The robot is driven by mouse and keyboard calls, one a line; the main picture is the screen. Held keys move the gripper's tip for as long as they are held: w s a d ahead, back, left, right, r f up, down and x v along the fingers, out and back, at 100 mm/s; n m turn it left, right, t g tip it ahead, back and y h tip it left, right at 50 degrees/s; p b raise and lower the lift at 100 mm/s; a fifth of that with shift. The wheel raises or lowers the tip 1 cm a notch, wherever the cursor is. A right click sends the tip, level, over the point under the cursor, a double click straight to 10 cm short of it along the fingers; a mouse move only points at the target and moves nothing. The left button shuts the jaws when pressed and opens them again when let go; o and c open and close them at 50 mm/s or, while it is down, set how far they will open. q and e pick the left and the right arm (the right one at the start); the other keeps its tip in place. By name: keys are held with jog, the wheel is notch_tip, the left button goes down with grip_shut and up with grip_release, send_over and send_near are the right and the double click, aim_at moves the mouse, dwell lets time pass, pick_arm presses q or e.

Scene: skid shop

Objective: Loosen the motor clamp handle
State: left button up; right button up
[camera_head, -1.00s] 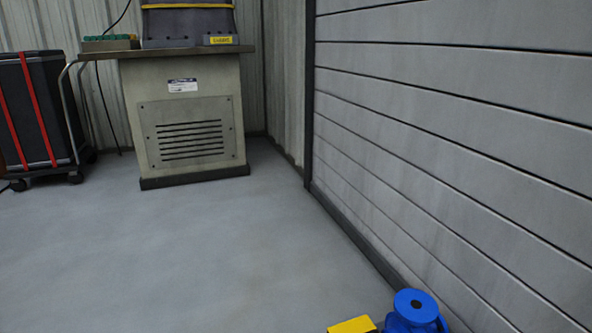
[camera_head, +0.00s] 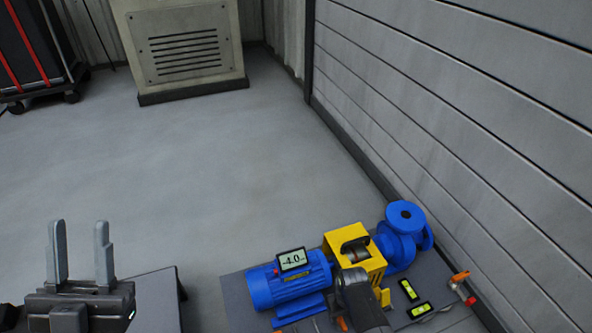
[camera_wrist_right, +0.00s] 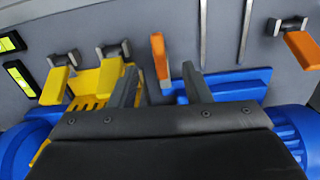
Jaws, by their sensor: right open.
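A blue motor (camera_head: 275,287) with a display reading about -4.0 (camera_head: 292,260) sits on a grey skid (camera_head: 236,300). In the right wrist view an orange handle (camera_wrist_right: 160,58) stands beside the blue motor foot (camera_wrist_right: 235,84). A second orange handle (camera_wrist_right: 303,48) is at the right edge. I cannot tell which is the motor clamp handle. My right gripper (camera_wrist_right: 159,68) is open, with the first orange handle between its fingertips in the picture; contact cannot be told. My right arm hides part of the skid in the head view. My left gripper (camera_head: 80,228) is open and empty.
A yellow coupling guard (camera_head: 345,240) and blue pump (camera_head: 402,235) adjoin the motor. Yellow handles (camera_wrist_right: 55,85) and two green level vials (camera_head: 409,290) are close by. A slatted wall (camera_head: 450,110) stands close at right. Open floor (camera_head: 180,170) lies beyond.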

jog(key=shift+r, duration=0.3)
jog(key=shift+r+p, duration=0.5)
jog(key=shift+p, duration=0.3)
jog(key=shift+r+p, duration=0.6)
jog(key=shift+p, duration=0.05)
pick_arm(q)
jog(key=w+a+f+n+g+y, duration=0.1)
jog(key=w+f+n+g+y, duration=0.1)
jog(key=f+g, duration=0.4)
jog(key=w+a+f+n+g+y, duration=0.1)
jog(key=w+f+n+g, duration=0.2)
jog(key=f+g, duration=0.3)
jog(key=shift+a+f+g+y, duration=0.3)
jog(key=shift+a+f+y, duration=0.1)
jog(key=shift+f, duration=2.35)
